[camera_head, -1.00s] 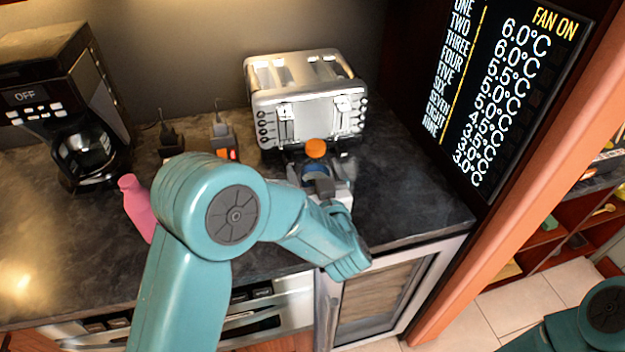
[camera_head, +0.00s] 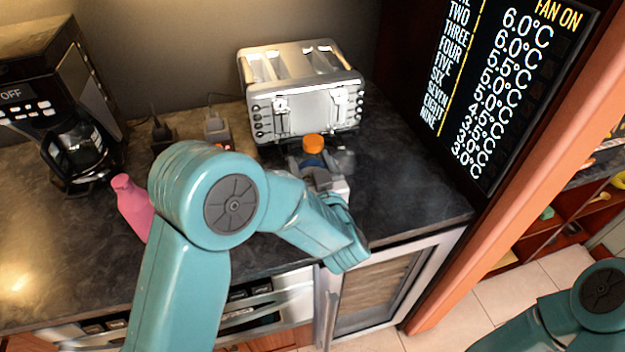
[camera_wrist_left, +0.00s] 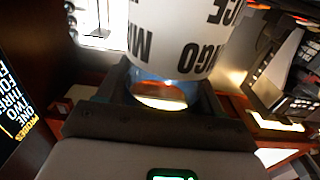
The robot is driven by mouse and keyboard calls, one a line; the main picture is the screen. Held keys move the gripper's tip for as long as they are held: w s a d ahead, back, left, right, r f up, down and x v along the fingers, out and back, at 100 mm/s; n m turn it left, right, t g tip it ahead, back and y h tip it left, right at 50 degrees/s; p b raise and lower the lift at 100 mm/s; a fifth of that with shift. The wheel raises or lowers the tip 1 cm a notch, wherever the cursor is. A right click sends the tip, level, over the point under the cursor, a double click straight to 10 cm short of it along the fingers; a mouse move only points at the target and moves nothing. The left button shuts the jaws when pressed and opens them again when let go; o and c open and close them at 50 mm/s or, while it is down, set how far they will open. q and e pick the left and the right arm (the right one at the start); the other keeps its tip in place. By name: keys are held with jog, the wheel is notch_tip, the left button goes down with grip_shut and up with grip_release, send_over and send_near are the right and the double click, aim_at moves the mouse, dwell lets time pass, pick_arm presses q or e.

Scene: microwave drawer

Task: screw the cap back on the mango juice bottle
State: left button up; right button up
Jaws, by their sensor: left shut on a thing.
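My left gripper (camera_head: 318,174) is over the dark counter in front of the toaster. Its jaws are shut around a narrow blue-tinted part of the mango juice bottle, which shows close up in the left wrist view with its white lettered label (camera_wrist_left: 185,35). An orange cap (camera_head: 313,142) shows just above the jaws in the head view. Whether it is seated on the bottle's neck is unclear. Most of the bottle is hidden by my gripper and arm in the head view. My right gripper is out of view; only part of that arm shows at the lower right.
The toaster (camera_head: 303,103) stands close behind the gripper. A pink bottle (camera_head: 134,208) and a coffee maker (camera_head: 75,130) are on the left. A display panel (camera_head: 500,85) rises on the right. Bare counter (camera_head: 405,190) lies right of the gripper.

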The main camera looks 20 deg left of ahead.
pick_arm(q)
jog(key=shift+w+r, duration=0.15)
jog(key=shift+r, duration=0.35)
notch_tip(320, 180, up, 19)
jog(key=o, duration=0.3)
jog(key=c, duration=0.6)
jog(key=shift+c, duration=0.2)
